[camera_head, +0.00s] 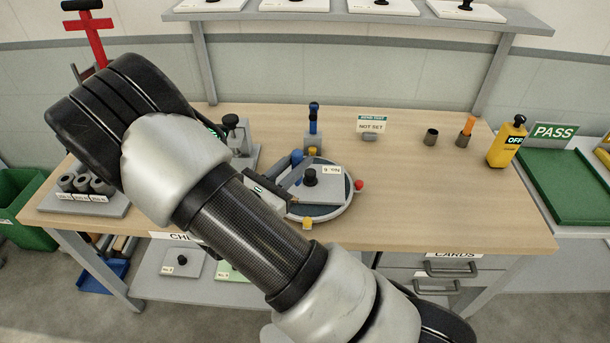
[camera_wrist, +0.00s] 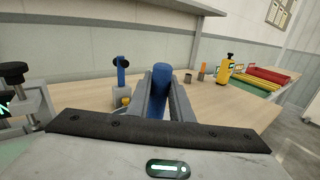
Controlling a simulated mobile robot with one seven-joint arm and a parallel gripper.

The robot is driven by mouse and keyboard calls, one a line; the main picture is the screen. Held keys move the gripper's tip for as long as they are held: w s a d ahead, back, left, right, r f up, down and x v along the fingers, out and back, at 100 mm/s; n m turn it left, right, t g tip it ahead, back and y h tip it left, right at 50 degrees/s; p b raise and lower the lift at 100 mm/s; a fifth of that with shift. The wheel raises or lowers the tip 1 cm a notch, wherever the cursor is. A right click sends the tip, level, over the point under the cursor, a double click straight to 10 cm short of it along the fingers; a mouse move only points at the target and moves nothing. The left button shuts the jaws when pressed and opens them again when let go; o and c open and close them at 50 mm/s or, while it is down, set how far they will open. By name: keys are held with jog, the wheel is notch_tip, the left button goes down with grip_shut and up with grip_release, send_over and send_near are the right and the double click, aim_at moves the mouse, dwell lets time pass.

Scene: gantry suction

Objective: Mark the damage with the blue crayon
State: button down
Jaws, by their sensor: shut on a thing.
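The blue crayon (camera_wrist: 160,92) stands between the two grey fingers of my gripper (camera_wrist: 161,104) in the wrist view. My gripper (camera_head: 297,172) is shut on it. In the head view the crayon's blue end (camera_head: 297,157) shows beside the fingers. My gripper is over the left part of a round turntable (camera_head: 322,216). A grey plate (camera_head: 325,190) with a black knob and a small white label lies on the turntable. No damage mark can be made out on the plate; my gripper and arm hide part of it.
A blue black-topped tool (camera_head: 314,122) stands in a grey block behind the turntable. A "NOT SET" sign (camera_head: 371,125), a dark cup (camera_head: 431,137), an orange crayon-like stick (camera_head: 468,126) and a yellow "OFF" device (camera_head: 507,142) stand right. A clamp stand (camera_head: 233,135) is left. The bench's right front is clear.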

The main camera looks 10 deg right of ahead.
jog(key=w+a+f+m+h+b, duration=0.1)
jog(key=f+b, duration=0.5)
jog(key=b, duration=0.8)
jog(key=shift+w+a+f+m, duration=0.4)
jog(key=shift+w+a+m, duration=0.1)
jog(key=shift+a+m, duration=0.5)
jog(key=shift+f, duration=0.4)
jog(key=shift+s+d+f, duration=0.1)
jog(key=shift+s+d, duration=0.15)
jog(key=shift+d, duration=0.5)
jog(key=shift+s+d+r, duration=0.1)
jog(key=shift+s+d, duration=0.2)
jog(key=shift+d, duration=0.45)
jog(key=shift+s+d+f, duration=0.1)
jog(key=shift+s+d, duration=0.15)
jog(key=shift+d, duration=0.5)
notch_tip(320, 180, up, 7)
jog(key=p, duration=0.6)
dwell(0.4)
jog(key=shift+t, duration=0.3)
